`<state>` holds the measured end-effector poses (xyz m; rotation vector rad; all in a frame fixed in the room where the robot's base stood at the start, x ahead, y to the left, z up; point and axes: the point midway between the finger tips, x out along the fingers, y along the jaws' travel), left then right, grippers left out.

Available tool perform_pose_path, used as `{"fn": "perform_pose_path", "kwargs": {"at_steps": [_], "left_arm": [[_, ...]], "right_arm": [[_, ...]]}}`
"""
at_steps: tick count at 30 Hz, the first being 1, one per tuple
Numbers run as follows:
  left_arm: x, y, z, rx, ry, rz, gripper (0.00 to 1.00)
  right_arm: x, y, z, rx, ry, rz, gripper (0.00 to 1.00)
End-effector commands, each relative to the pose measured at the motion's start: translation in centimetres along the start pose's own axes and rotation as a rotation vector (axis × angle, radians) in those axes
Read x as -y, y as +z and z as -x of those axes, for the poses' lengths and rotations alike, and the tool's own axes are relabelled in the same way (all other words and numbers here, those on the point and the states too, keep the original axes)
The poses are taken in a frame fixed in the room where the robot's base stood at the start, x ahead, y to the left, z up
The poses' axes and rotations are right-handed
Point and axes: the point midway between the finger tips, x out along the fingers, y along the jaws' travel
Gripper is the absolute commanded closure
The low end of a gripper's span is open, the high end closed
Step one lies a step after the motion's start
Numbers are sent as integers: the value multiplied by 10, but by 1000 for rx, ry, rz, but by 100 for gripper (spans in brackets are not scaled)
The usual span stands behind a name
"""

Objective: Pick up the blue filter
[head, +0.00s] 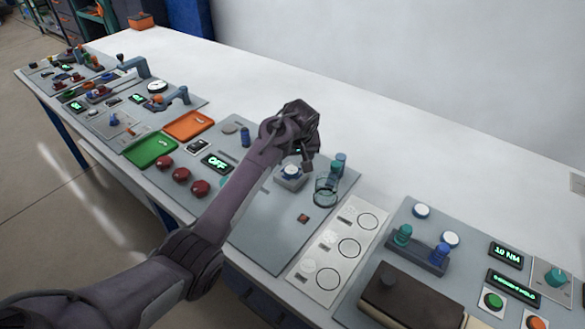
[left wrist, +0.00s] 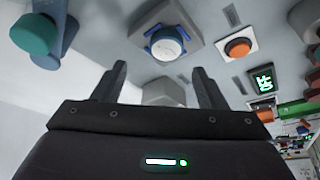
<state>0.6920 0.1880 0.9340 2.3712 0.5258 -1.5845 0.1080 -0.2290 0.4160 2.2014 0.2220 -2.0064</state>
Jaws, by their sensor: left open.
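My left gripper (head: 306,160) hangs over the grey panel in the head view, its jaws apart and empty. In the left wrist view its two fingers (left wrist: 160,82) stand open with nothing between them. Which part is the blue filter is not certain. A blue part (head: 341,157) stands right of the gripper beside a teal-topped one (head: 336,168).
A clear glass-like cup (head: 326,188) stands right of the gripper. Green (head: 150,149) and orange (head: 189,125) trays, red buttons (head: 181,174) and an OFF display (head: 216,163) lie left. A white plate with rings (head: 338,248) lies right.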

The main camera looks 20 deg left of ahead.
Motion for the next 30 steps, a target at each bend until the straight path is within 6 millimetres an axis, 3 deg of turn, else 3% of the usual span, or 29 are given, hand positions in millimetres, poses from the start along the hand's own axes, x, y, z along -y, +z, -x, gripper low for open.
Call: {"fn": "perform_pose_path", "kwargs": {"at_steps": [4, 10, 19, 30], "left_arm": [[7, 2, -18, 2, -4, 1, 34], [8, 4, -45, 1, -2, 0, 34], [8, 4, -50, -1, 0, 1, 34], [8, 4, -50, 0, 0, 1, 81]], "right_arm": [[2, 15, 10, 24, -3, 0, 64], [1, 8, 11, 14, -2, 0, 64], [-2, -10, 11, -13, 2, -1, 64], [-1, 0, 11, 1, 1, 0, 64]]}}
